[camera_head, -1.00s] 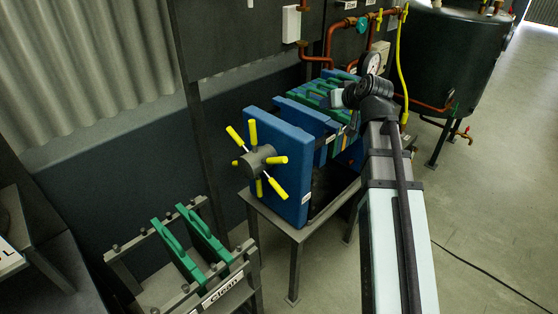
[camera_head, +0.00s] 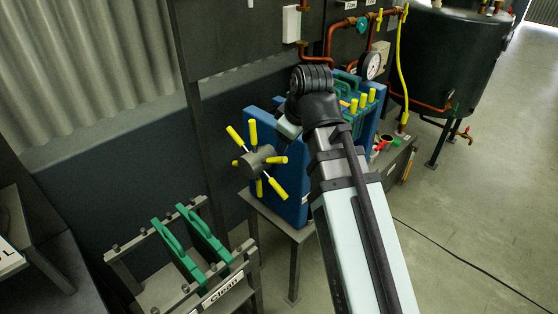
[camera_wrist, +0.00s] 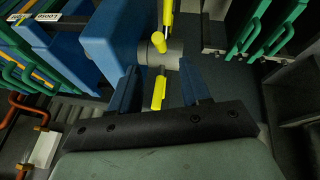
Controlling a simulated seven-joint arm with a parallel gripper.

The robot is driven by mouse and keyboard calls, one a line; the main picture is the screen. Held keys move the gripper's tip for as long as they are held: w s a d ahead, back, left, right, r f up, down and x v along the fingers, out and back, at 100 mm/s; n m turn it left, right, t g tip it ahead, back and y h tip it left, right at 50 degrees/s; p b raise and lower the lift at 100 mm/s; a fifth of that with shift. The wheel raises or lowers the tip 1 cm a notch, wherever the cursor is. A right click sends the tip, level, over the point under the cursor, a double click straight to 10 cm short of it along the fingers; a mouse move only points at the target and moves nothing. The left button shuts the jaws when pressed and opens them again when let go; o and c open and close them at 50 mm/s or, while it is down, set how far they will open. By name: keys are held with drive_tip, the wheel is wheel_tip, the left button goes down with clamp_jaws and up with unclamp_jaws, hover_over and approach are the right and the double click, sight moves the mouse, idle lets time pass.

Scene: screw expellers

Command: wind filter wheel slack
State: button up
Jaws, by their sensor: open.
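The filter wheel (camera_head: 258,162) is a grey hub with several yellow-tipped spokes on the front blue plate (camera_head: 292,195) of the filter press. In the wrist view the wheel's hub (camera_wrist: 172,53) lies just beyond my gripper (camera_wrist: 160,82). One yellow handle (camera_wrist: 158,93) shows between the two open, dark blue fingers, with a gap visible on each side. Another yellow handle (camera_wrist: 167,14) rises beyond the hub, and one points toward the camera. I cannot tell whether a finger touches any spoke.
A rack (camera_head: 234,262) labelled "Clean" with two green plates (camera_head: 180,250) stands at the front left. Copper pipes (camera_head: 331,45), a gauge (camera_head: 371,66) and a dark tank (camera_head: 447,60) are behind. The floor at right is clear except for a black cable.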

sight(279, 160)
drive_tip(key=shift+x, duration=5.9)
drive_tip(key=shift+c, duration=0.5)
drive_tip(key=shift+r, duration=0.1)
clamp_jaws()
